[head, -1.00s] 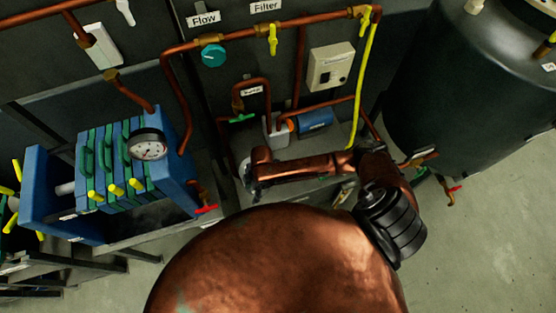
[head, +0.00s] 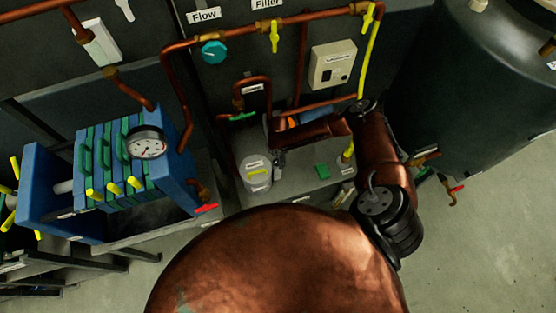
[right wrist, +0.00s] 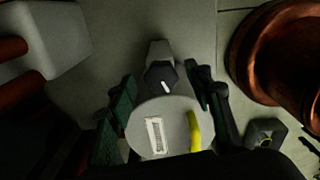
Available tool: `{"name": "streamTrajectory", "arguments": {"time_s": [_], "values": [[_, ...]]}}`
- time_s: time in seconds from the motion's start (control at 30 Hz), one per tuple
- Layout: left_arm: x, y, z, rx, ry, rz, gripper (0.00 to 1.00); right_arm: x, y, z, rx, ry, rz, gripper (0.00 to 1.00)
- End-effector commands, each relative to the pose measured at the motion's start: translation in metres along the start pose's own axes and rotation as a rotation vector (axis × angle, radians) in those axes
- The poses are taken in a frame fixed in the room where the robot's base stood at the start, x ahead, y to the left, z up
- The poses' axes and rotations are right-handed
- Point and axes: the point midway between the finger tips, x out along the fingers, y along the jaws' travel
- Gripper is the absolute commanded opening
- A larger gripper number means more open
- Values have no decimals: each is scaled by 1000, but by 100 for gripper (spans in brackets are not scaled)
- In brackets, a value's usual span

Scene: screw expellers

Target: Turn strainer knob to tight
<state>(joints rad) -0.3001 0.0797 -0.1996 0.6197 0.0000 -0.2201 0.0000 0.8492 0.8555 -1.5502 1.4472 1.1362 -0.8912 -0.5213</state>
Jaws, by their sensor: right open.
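The strainer looks to be the grey canister (head: 255,177) on the bench in the head view, with labels and a yellow band. In the right wrist view, a grey round face (right wrist: 168,132) carries a white label and a yellow arc. Beyond it is a dark knob (right wrist: 161,80) with a white pointer mark. My right gripper (right wrist: 160,99) is open, its dark fingers to either side of the grey face; contact cannot be told. In the head view its end (head: 277,150) is beside the canister's upper right, partly hidden. My left gripper is not in view.
Copper pipes (head: 265,31) and a beige switch box (head: 333,64) are on the dark wall behind. A blue plate unit (head: 112,160) with a gauge (head: 146,144) stands left. A large dark tank (head: 470,85) stands right.

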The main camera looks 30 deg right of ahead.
Motion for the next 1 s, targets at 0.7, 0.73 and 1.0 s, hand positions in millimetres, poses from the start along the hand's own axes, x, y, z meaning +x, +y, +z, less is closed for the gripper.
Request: {"name": "streamTrajectory", "arguments": {"time_s": [0.7,0.73,1.0], "values": [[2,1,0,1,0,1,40,10,0,0,0,0,0,26],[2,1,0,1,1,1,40,10,0,0,0,0,0,24],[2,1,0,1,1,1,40,10,0,0,0,0,0,6]]}}
